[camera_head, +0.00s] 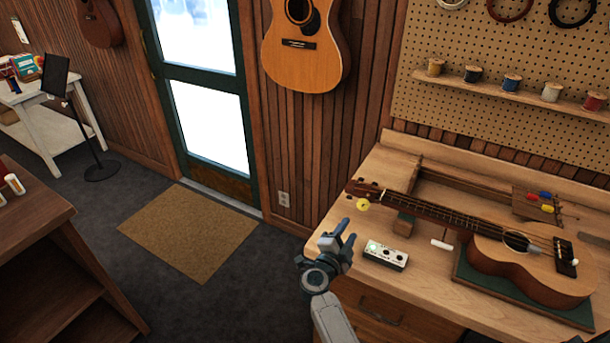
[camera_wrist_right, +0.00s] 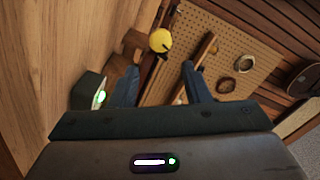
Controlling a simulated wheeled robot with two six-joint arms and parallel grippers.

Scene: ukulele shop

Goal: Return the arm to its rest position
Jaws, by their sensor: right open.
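My right gripper (camera_head: 340,241) is open and empty in the head view, raised at the front left edge of the wooden workbench (camera_head: 330,218). Its two fingers also show apart in the right wrist view (camera_wrist_right: 160,85), with nothing between them that it grips. My left gripper is not in view.
A white box with a green light (camera_head: 386,255) stands on the bench, right of the gripper. A small white cylinder (camera_head: 442,245) lies near the ukulele's neck. A shelf with spools (camera_head: 510,86) is on the pegboard. Open floor and a doormat (camera_head: 180,232) lie left.

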